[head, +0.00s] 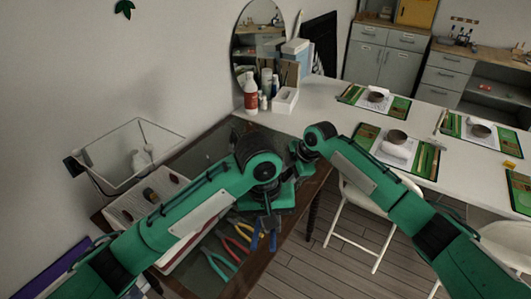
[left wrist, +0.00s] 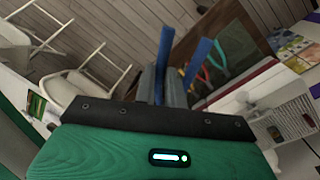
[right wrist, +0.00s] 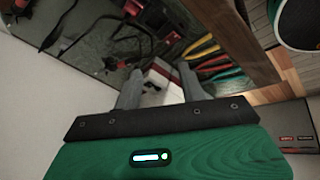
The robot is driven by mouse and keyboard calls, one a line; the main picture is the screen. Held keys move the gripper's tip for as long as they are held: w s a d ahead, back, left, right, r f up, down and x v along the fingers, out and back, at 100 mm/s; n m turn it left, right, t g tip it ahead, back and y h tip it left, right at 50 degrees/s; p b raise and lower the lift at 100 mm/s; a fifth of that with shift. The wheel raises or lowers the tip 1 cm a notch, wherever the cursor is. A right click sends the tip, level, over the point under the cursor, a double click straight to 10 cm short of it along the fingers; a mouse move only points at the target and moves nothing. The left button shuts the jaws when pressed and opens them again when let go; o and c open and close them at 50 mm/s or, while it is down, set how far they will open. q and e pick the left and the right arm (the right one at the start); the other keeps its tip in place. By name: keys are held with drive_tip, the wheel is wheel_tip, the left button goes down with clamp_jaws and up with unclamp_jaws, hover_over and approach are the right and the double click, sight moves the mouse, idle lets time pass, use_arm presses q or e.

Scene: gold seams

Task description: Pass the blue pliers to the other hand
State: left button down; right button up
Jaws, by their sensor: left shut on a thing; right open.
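The blue pliers (head: 263,241) hang from my left gripper (head: 268,218) just above the dark workbench's front edge. In the left wrist view, my left gripper (left wrist: 164,88) is shut on the blue pliers (left wrist: 164,55), and the two blue handles spread out past the fingertips. My right gripper (right wrist: 160,88) is open and empty in the right wrist view, with its fingers apart over the bench. In the head view its fingers are not clearly seen beyond the left hand. The blue pliers are not visible in the right wrist view.
Red, yellow and green pliers (head: 222,262) lie on the dark bench (head: 200,157). A wire basket (head: 130,150) and a tray (head: 140,203) sit to the left. A white table (head: 325,105) with place settings and a folding chair (head: 358,225) stand to the right.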

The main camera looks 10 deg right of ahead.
drive_tip(key=s+a+r+n+g+h, duration=0.15)
drive_tip(key=s+a+r+n, duration=0.25)
drive_tip(key=s+r+n, duration=0.45)
drive_tip(key=s+a+r+n+g+h, duration=0.1)
drive_tip(key=s+a+r+n+h, duration=0.35)
drive_tip(key=r, duration=0.75)
drive_tip(key=shift+y, duration=0.7)
drive_tip(key=f, duration=0.4)
drive_tip(key=s+f, duration=0.1)
drive_tip(key=f, duration=0.2)
drive_tip(key=s+f, duration=0.1)
drive_tip(key=f, duration=0.3)
drive_tip(key=shift+f, duration=0.3)
clamp_jaws()
use_arm(q)
drive_tip(key=c, duration=1.4)
unclamp_jaws()
drive_tip(key=shift+o, duration=0.2)
